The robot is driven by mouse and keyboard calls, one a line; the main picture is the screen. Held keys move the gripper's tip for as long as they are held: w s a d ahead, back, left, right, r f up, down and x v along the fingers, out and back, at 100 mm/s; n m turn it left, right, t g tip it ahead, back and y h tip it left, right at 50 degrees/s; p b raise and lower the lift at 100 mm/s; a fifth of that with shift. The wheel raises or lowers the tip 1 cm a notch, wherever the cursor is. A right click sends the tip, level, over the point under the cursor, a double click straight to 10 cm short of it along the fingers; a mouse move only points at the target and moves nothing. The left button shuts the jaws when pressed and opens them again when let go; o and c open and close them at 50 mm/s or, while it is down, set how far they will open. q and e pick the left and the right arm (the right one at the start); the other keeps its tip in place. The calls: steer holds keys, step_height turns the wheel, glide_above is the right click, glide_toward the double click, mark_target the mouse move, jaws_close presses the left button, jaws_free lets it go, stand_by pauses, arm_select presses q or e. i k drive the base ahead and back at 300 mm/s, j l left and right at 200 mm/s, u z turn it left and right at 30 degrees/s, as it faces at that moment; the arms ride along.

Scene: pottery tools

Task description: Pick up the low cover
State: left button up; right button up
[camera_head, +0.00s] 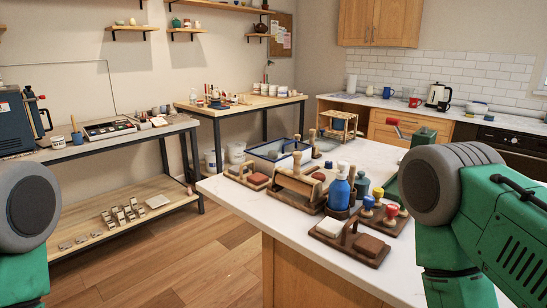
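I cannot make out for certain which thing is the low cover. A low, blue-edged box with a glassy top (270,150) lies at the back left of the white island table (230,193). In front of it are wooden holders with stamps and reddish blocks, such as the front holder (345,243). Neither of my grippers shows; only green upper parts of my arms with grey round joints are at the left and right edges.
A side bench (110,140) stands left; wooden floor (190,255) between is clear.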

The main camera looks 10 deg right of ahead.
mark_target(326, 141)
steer(key=u, duration=0.45)
steer(key=i+j+u, duration=0.15)
steer(key=i+u, duration=0.2)
steer(key=i, duration=0.15)
steer(key=i+u, duration=0.4)
steer(key=i+j, duration=0.1)
steer(key=i, duration=0.9)
steer(key=i+j+z, duration=0.1)
steer(key=i, duration=0.9)
steer(key=i+l+z, duration=0.15)
steer(key=i+z, duration=0.15)
steer(key=z, duration=0.15)
steer(key=i+z, duration=0.7)
steer(key=z, duration=0.2)
steer(key=i+j+z, duration=0.2)
steer(key=z, duration=0.25)
steer(key=i+l+z, duration=0.2)
steer(key=i, duration=0.35)
steer(key=i+l+z, duration=0.2)
steer(key=i, duration=0.35)
steer(key=i+j+z, duration=0.2)
steer(key=i, duration=0.35)
steer(key=i+z, duration=0.2)
steer(key=i, duration=0.35)
steer(key=i+j+z, duration=0.2)
steer(key=i, duration=0.35)
steer(key=i+j+z, duration=0.2)
steer(key=i, duration=0.35)
steer(key=z, duration=2.2)
